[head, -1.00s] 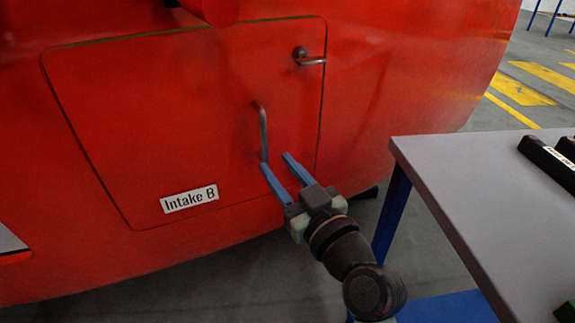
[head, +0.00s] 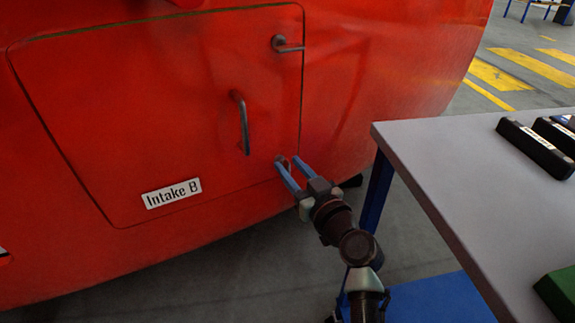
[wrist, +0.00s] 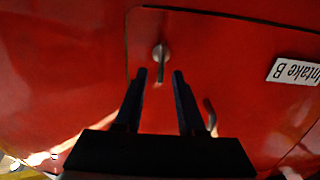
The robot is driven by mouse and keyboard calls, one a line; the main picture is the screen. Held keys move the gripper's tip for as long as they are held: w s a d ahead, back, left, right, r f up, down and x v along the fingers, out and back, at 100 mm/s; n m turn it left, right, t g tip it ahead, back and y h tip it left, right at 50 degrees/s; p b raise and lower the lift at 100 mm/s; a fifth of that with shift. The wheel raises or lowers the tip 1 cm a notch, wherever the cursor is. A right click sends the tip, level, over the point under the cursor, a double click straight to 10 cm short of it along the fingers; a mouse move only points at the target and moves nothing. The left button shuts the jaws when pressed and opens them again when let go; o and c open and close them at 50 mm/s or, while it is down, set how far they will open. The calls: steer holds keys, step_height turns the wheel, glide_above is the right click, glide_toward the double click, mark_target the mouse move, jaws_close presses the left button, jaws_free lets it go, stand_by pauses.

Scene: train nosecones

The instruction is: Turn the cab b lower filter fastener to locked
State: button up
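The cab b lower filter fastener (wrist: 161,52) is a round metal knob with a short lever, near the lower right corner of the red Intake B hatch (head: 150,100). In the wrist view its lever points down the picture, between my fingertips. In the head view the lower fastener (head: 284,160) is mostly hidden behind my fingers. My gripper (head: 287,160) is open, its blue fingers pointing at the hatch. In the wrist view the gripper (wrist: 160,74) has one finger on each side of the lever, with gaps visible; contact cannot be told.
An upper fastener (head: 280,44) has its lever pointing right across the hatch edge. A grey bar handle (head: 242,122) stands out left of my gripper. The Intake B label (head: 172,193) is lower left. A grey table (head: 430,165) with dark items (head: 535,148) stands at right.

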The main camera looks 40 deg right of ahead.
steer(key=shift+x, duration=1)
jaws_close()
